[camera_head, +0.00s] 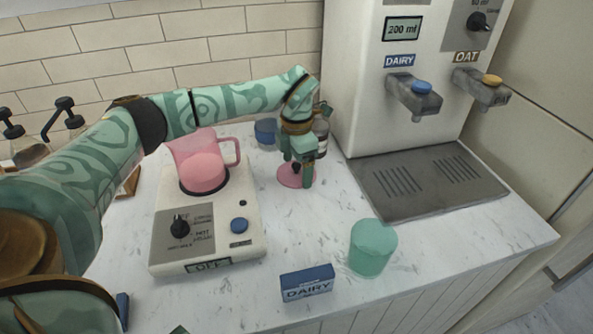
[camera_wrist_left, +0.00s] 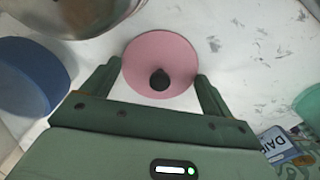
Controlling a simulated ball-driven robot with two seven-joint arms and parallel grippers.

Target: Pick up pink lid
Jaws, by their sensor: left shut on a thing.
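The pink lid (camera_head: 286,180) is a round disc with a dark knob, near the back of the white counter. It also shows in the left wrist view (camera_wrist_left: 142,58). My left gripper (camera_head: 298,177) points down at the lid. Its fingers, also in the left wrist view (camera_wrist_left: 160,85), are on either side of the lid and shut on it. I cannot tell whether the lid is clear of the counter. My right gripper is not in view.
A pink pitcher (camera_head: 207,168) stands on the switch-fronted heater (camera_head: 245,190) to the left. A blue container (camera_head: 265,131) is behind. A green cup (camera_head: 372,248) and a DAIRY box (camera_head: 307,284) stand at the front. A milk dispenser (camera_head: 365,85) with a drip tray (camera_head: 430,180) stands to the right.

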